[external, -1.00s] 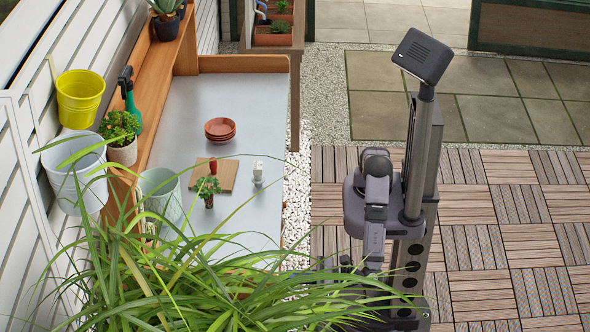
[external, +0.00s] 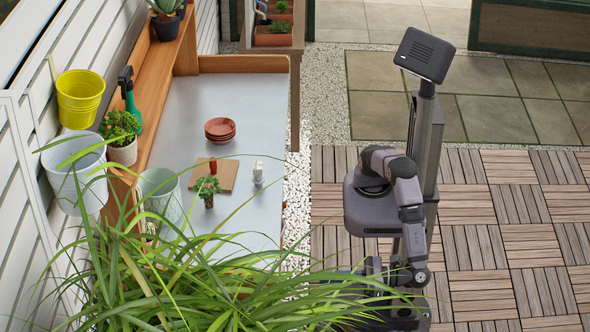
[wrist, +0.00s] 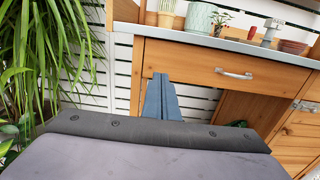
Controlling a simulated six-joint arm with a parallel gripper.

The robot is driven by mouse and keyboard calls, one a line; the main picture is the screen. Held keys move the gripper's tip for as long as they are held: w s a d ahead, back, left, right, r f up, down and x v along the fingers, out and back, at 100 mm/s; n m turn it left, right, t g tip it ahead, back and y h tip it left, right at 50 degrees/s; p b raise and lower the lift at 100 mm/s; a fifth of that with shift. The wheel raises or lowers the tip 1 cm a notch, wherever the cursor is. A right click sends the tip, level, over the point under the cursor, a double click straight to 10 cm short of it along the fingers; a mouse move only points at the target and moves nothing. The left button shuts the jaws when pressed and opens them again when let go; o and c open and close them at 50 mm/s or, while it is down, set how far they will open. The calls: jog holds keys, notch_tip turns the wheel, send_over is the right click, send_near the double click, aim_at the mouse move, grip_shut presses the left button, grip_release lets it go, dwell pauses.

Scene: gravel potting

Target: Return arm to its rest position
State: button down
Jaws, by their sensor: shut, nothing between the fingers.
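My gripper (wrist: 161,76) shows in the wrist view as two blue-grey fingers pressed together with nothing between them. It is in front of the wooden bench (wrist: 210,60) and away from its top. In the external view my arm is folded close to my column at the right, its lower part hanging down in front of the base. The fingers cannot be made out clearly there. The dark edge and grey surface of my own body fill the bottom of the wrist view.
Long grass leaves (external: 170,270) hang in the foreground near my base. Open decking (external: 520,240) lies to the right.

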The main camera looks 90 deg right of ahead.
jog(key=w+d+f+m+g+h+b, duration=0.25)
jog(key=w+d+f+g, duration=0.25)
jog(key=w+d+f, duration=0.35)
jog(key=w+d+f+m+g+y+b, duration=0.1)
jog(key=w+d+f+m+g+b, duration=0.25)
jog(key=d+f+m, duration=0.35)
jog(key=w+d+f+m+g+y+b, duration=0.1)
jog(key=w+d+f+m+g+b, duration=0.2)
jog(key=d+f+m+g, duration=0.35)
jog(key=s+d+m+g+p, duration=0.35)
jog(key=d+m, duration=0.85)
jog(key=d, duration=0.7)
jog(key=s+d+r+m+p, duration=0.2)
jog(key=d+r+m+p, duration=0.15)
jog(key=r, duration=0.25)
jog(key=s+d+r+m+p, duration=0.2)
jog(key=d+r+m+p, duration=0.15)
jog(key=r+m, duration=0.2)
notch_tip(320, 180, up, 26)
jog(key=n+p, duration=0.1)
jog(key=p, duration=2.3)
jog(key=shift+f+p, duration=0.2)
jog(key=shift+p, duration=0.2)
